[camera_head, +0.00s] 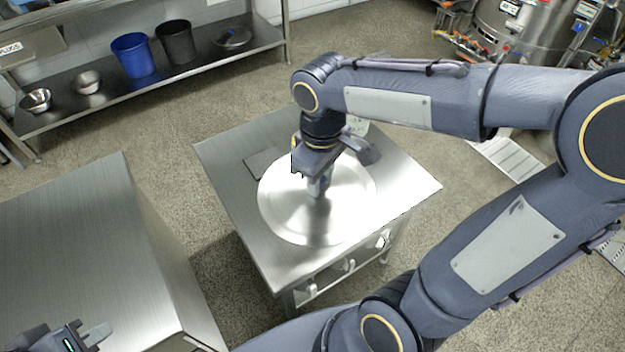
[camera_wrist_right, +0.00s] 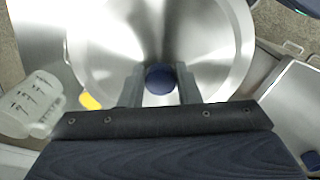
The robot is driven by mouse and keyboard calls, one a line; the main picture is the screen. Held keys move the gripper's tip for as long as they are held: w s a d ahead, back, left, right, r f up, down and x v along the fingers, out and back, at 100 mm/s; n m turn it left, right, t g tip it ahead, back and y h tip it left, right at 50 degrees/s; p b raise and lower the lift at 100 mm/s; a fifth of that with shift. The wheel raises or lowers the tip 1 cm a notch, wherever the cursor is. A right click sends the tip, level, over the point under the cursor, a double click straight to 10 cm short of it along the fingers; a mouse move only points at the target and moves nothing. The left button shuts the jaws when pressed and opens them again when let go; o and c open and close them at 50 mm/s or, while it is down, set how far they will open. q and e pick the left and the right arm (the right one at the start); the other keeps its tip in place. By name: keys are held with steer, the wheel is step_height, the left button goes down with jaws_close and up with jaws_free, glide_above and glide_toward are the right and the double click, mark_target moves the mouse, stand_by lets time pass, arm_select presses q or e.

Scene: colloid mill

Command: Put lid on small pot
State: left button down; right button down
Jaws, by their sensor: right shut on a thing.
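A large round shiny metal lid (camera_head: 285,213) lies over the middle of the square steel table; it also fills much of the right wrist view (camera_wrist_right: 215,60). My right gripper (camera_head: 318,190) is above its centre. In the right wrist view its two fingers (camera_wrist_right: 158,88) are shut on the lid's dark blue knob (camera_wrist_right: 159,79). No small pot can be made out; whether one is under the lid is hidden. My left gripper (camera_head: 85,338) is partly in view at the bottom left, away from the lid, and its opening cannot be judged.
The steel table (camera_head: 232,160) has a dark flat square (camera_head: 262,162). A clear measuring jug (camera_wrist_right: 32,104) and a yellow item (camera_wrist_right: 90,101) show beside the lid. A steel cabinet (camera_head: 75,235) stands left. A rear shelf holds bowls, a blue bucket (camera_head: 133,55) and a black bucket (camera_head: 176,42).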

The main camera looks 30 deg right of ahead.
steer(key=w+d+f, duration=0.1)
steer(key=w, duration=0.1)
steer(key=w+d+f, duration=0.2)
steer(key=w, duration=0.1)
steer(key=w+d+f, duration=0.1)
steer(key=w, duration=0.1)
steer(key=shift+w+d+f, duration=0.15)
steer(key=shift+w+d, duration=0.15)
steer(key=shift+d, duration=0.05)
steer(key=w+d+f, duration=0.2)
steer(key=w+f, duration=0.2)
steer(key=f, duration=0.4)
steer(key=shift+d+f, duration=0.15)
steer(key=shift+f, duration=0.2)
steer(key=shift+f+b, duration=0.35)
steer(key=shift+b, duration=0.05)
steer(key=c, duration=1.1)
jaws_free()
steer(key=shift+o, duration=0.2)
steer(key=shift+r, duration=0.1)
